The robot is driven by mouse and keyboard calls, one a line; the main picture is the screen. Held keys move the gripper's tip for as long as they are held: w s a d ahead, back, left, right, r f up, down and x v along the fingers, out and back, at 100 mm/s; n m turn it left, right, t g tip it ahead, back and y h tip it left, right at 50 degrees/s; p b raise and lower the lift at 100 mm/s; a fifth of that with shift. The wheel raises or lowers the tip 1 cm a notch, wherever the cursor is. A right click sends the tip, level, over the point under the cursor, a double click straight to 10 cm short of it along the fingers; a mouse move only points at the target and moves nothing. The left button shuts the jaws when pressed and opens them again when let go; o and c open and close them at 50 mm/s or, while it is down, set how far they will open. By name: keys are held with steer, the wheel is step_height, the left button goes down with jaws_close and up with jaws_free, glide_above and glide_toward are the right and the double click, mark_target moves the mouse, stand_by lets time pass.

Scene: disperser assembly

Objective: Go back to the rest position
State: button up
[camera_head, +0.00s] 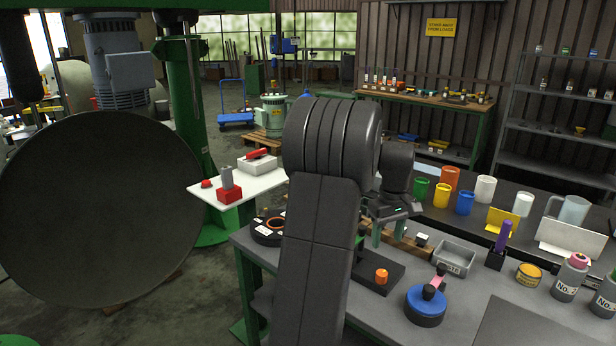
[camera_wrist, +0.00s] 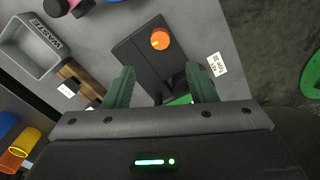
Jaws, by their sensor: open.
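My gripper (camera_wrist: 161,90) shows in the wrist view with its two green fingers spread apart and nothing between them. It hangs above the grey workbench (camera_head: 480,310). Below and beyond the fingers lies a black plate (camera_wrist: 140,55) with an orange knob (camera_wrist: 160,39) on it. In the head view my arm stands in the middle of the picture and hides most of the gripper. The black plate (camera_head: 372,284) and the orange knob (camera_head: 381,276) show just right of my arm.
A grey waste bin (camera_head: 455,258), a blue round device (camera_head: 426,306) and several bottles stand on the bench. Coloured cups (camera_head: 442,195) line the back. A small white table (camera_head: 262,184) and a large dark disc (camera_head: 95,210) are to the left.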

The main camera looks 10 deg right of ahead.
mark_target(382, 273)
step_height(382, 273, down, 12)
steer(key=shift+f, duration=0.1)
stand_by(0.5)
